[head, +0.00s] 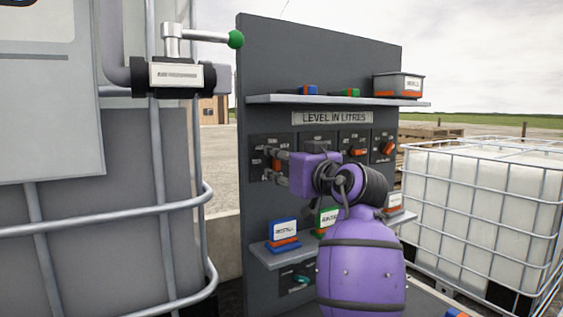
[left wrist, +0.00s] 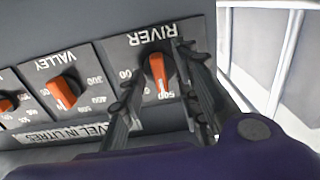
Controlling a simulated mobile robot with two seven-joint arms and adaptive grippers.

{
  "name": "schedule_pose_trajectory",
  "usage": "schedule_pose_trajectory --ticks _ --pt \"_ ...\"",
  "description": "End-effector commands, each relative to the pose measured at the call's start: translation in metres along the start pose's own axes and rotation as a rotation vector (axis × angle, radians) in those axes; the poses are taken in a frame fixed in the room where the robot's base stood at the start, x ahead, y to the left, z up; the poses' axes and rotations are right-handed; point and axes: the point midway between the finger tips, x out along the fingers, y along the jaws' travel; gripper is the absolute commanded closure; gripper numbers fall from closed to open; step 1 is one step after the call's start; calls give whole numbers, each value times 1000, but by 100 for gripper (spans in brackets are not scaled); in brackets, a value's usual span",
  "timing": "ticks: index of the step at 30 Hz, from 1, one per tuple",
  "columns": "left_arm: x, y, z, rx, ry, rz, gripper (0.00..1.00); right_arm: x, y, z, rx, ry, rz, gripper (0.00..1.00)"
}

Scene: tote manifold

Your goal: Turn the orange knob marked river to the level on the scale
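The orange river knob (left wrist: 157,73) sits on a dark panel marked RIVER (left wrist: 150,37) in the left wrist view. A printed 500 shows by one end of the knob; other scale marks are partly covered. In the head view the knob (head: 276,165) is on the leftmost panel of the row. My left gripper (left wrist: 160,68) is open, with one dark finger on each side of the knob and visible gaps in the wrist view. It also shows in the head view (head: 277,166). Whether a finger touches the knob, I cannot tell. My right gripper is not in view.
The valley knob (left wrist: 64,92) is beside the river panel. A LEVEL IN LITRES sign (head: 331,118) and an upper shelf (head: 330,100) are above; a lower shelf (head: 262,256) holds labelled blocks. A green-tipped valve (head: 235,39) and white caged tank (head: 480,200) flank the board.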

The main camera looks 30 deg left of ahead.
Motion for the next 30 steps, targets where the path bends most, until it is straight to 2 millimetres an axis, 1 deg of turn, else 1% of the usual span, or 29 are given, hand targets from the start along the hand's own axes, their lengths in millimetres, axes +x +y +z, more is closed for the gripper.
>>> schedule_pose_trajectory --ticks 5,6,12,13,23,30 --pt "0 0 1 0 0 0 70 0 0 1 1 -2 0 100" --pt "0 0 1 0 0 0 71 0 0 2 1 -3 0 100" --pt "0 0 0 0 0 0 97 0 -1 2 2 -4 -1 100" --pt "0 0 0 0 0 0 100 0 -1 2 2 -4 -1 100" --pt "0 0 1 -18 0 0 100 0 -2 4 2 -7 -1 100" --pt "0 1 3 -124 -1 0 100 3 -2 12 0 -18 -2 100"
